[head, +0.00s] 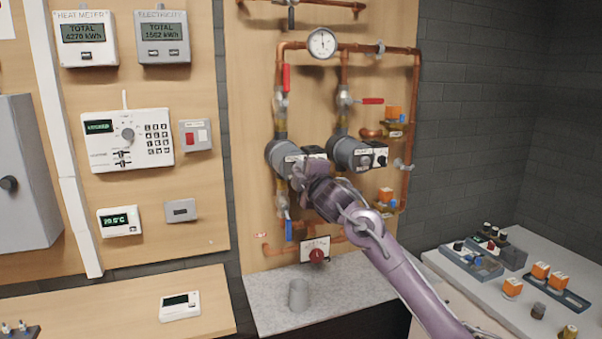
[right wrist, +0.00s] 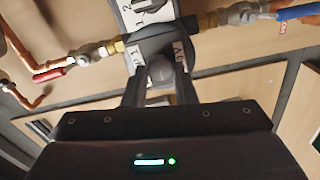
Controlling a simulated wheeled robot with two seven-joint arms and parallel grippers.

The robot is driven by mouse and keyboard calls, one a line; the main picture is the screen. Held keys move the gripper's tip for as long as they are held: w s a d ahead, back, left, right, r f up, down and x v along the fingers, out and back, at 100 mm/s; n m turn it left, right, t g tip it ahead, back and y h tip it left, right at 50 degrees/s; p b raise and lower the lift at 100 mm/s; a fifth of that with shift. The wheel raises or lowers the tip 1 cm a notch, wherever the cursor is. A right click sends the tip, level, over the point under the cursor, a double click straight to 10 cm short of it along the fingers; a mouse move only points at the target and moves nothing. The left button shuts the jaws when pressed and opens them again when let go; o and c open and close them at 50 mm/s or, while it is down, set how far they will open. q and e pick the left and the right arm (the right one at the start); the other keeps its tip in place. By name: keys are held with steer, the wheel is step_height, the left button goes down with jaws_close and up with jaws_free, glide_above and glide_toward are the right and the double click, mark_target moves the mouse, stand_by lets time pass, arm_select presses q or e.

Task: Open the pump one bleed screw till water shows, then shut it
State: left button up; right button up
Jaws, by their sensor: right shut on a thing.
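Pump one, taken as the left pump, is a grey round body (head: 279,154) on the left copper riser. A second pump (head: 345,152) sits to its right. My right gripper (head: 298,178) is at the front of the left pump and hides part of its face. In the right wrist view the pump (right wrist: 150,42) is straight ahead, and my two fingers (right wrist: 160,78) are shut on the round grey bleed screw (right wrist: 160,68) in its face. How far the screw is turned, and whether it is wet, I cannot tell. My left gripper is not in view.
A red-handled valve (head: 286,78) is above the left pump and a blue-handled valve (head: 289,229) below. A gauge (head: 322,43) tops the pipes. A grey cup (head: 298,294) stands on the ledge (head: 345,290). The right bench (head: 470,285) holds loose parts.

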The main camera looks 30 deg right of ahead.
steer(key=shift+m, duration=0.3)
steer(key=o, duration=1)
steer(key=shift+s+f, duration=0.1)
steer(key=shift+s, duration=0.2)
steer(key=b+v, duration=0.2)
steer(key=v, duration=0.5)
steer(key=shift+b, duration=0.3)
steer(key=shift+s, duration=0.1)
